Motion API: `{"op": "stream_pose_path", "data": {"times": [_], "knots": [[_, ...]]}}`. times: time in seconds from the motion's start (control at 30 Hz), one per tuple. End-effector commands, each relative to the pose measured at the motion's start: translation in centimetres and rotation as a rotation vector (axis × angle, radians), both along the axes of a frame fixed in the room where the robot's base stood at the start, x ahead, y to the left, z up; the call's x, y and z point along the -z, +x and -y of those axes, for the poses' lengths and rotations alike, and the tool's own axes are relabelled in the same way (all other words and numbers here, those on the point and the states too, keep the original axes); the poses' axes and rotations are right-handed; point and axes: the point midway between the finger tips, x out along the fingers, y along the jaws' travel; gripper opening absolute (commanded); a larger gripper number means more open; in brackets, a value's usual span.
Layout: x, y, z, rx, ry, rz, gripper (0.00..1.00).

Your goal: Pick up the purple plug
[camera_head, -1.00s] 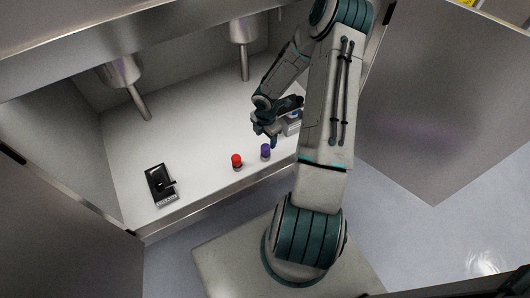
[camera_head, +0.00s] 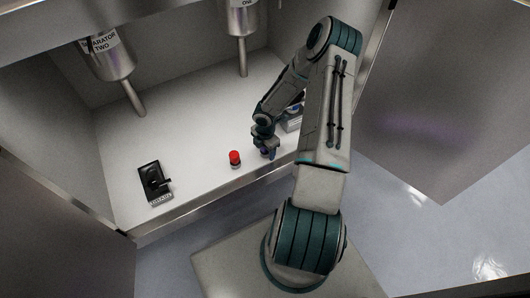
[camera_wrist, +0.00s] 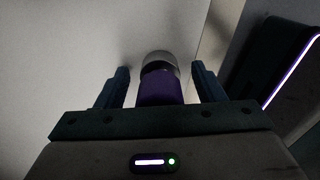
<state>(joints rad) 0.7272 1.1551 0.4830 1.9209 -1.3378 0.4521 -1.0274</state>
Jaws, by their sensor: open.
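The purple plug (camera_wrist: 160,88) has a purple body and a grey metal end. In the wrist view it sits between the two fingers of my gripper (camera_wrist: 160,84), with a gap on each side. My gripper is open around it. In the head view my gripper (camera_head: 267,150) points down over the plug's spot on the white work surface (camera_head: 195,135), near its front edge. There the plug is mostly hidden by the gripper.
A red plug (camera_head: 235,158) stands just left of my gripper. A black device (camera_head: 154,183) lies further left. Two metal cylinders (camera_head: 110,62) (camera_head: 242,18) with rods hang above. A grey object (camera_head: 293,120) stands right of the gripper, partly hidden by my arm.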

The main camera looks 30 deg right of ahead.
Motion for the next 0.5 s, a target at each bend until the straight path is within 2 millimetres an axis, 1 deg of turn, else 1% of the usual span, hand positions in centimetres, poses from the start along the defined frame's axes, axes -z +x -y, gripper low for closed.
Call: {"op": "stream_pose_path", "data": {"times": [0.17,0.2,0.27,0.3,0.37,0.4,0.5], "knots": [[-0.11,0.02,0.00,0.000,-0.001,0.001,0.62],[-0.11,0.02,0.00,0.000,0.000,0.001,0.51],[-0.12,0.02,-0.01,-0.001,0.000,0.001,0.35],[-0.12,0.02,-0.01,-0.001,0.000,0.001,0.23],[-0.12,0.02,-0.01,-0.001,0.000,0.001,0.07],[-0.12,0.02,-0.01,-0.001,0.000,0.001,0.03],[-0.16,0.05,-0.01,-0.001,-0.001,0.001,0.03]]}}
